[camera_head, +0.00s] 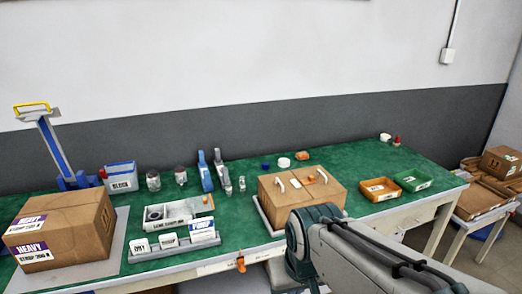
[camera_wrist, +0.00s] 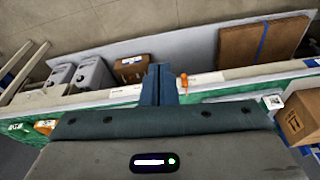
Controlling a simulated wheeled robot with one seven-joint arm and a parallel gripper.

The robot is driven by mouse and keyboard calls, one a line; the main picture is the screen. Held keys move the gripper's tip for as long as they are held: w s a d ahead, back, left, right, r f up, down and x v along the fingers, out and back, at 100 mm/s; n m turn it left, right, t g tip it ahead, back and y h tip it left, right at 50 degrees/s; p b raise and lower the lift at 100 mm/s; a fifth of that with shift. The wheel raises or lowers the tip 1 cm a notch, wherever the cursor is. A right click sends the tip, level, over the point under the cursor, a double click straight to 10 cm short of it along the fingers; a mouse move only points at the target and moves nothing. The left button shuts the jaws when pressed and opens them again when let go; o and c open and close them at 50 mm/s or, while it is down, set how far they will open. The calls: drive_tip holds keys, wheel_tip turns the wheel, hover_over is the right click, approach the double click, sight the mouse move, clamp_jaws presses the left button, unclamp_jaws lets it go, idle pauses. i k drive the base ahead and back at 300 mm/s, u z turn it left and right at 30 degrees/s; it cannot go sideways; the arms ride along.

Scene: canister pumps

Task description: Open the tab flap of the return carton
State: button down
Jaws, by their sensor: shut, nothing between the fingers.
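A brown carton (camera_head: 302,200) with two white tabs on its top stands right of centre on the bench; it appears to be the return carton, though no name on it can be read. Its top looks closed. My arm covers part of its near right side. My gripper (camera_wrist: 158,80) shows in the wrist view with its blue-green fingers together and nothing between them. The fingers are near the bench's front edge, beside an orange object (camera_wrist: 184,82). My gripper's fingers cannot be made out in the head view.
A carton marked HEAVY (camera_head: 62,230) stands at the left. A grey tray (camera_head: 172,252) with several white boxes lies between the cartons. Under the bench are grey canisters (camera_wrist: 92,74) and a small carton (camera_wrist: 132,69).

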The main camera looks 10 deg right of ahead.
sight(325, 185)
drive_tip(key=k, duration=0.6)
drive_tip(key=z, duration=0.7)
drive_tip(key=i, duration=1.65)
drive_tip(key=u, duration=0.3)
